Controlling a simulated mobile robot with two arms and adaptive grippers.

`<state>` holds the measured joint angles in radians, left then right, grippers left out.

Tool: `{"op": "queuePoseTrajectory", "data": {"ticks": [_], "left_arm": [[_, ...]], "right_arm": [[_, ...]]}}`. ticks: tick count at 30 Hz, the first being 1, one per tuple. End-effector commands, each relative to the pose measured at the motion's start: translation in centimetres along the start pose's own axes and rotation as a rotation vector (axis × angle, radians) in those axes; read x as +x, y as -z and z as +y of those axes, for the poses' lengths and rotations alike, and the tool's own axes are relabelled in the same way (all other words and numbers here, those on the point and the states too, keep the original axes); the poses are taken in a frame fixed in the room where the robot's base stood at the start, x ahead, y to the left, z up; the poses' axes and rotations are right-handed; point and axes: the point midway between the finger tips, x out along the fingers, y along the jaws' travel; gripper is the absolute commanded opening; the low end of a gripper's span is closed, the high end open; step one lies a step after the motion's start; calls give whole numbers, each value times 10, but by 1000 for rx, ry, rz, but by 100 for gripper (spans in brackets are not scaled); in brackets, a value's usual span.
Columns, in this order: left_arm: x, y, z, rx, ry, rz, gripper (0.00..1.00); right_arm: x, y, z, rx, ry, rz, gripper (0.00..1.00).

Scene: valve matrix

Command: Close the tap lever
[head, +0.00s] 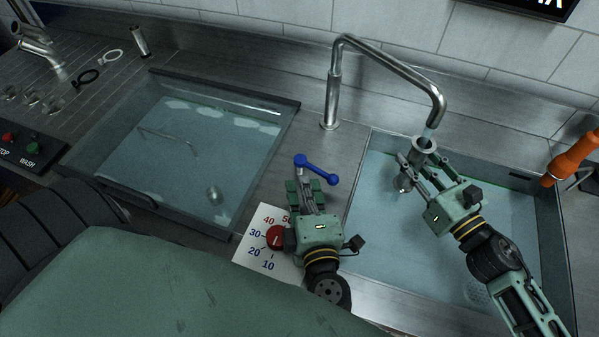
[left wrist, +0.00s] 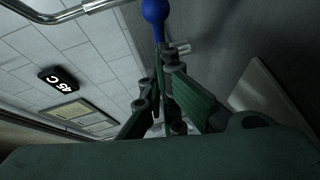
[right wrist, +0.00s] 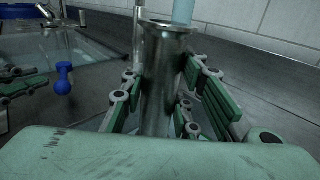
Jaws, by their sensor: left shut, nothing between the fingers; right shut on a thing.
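The blue tap lever (head: 318,168) stands on the counter between the two basins, a ball at each end, its arm pointing right and slightly down. It also shows in the left wrist view (left wrist: 155,12) and the right wrist view (right wrist: 63,78). My left gripper (head: 305,184) is shut and empty just in front of the lever; I cannot tell whether it touches it. The steel tap (head: 334,95) arches over the right basin, with water at its spout. My right gripper (head: 416,164) is shut on a metal cylinder (right wrist: 164,70), held upright under the spout with water falling to it.
A glass-sided basin of water (head: 270,145) stands at left. The right basin (head: 555,235) also holds water. A dial card (head: 264,252) with a red knob (head: 276,237) lies beside my left gripper. An orange-handled tool (head: 572,157) is at far right.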

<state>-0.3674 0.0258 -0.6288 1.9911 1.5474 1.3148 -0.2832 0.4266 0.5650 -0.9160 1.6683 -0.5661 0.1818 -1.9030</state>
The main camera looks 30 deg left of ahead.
Motion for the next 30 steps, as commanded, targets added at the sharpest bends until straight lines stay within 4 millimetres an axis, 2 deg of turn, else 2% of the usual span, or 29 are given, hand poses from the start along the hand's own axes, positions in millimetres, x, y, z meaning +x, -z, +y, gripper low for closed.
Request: {"op": "queuePoseTrajectory", "data": {"ticks": [5,16,24,30], "left_arm": [[7,-8,0,0,0,0,0],[7,-9,0,-1,2,1,0],[10,-28,3,-2,4,2,0],[12,-32,4,1,0,-2,0]], "right_arm": [[0,-1,0,0,0,-1,0],[0,-1,0,0,0,-1,0],[0,-1,0,0,0,-1,0],[0,-1,0,0,0,-1,0]]}}
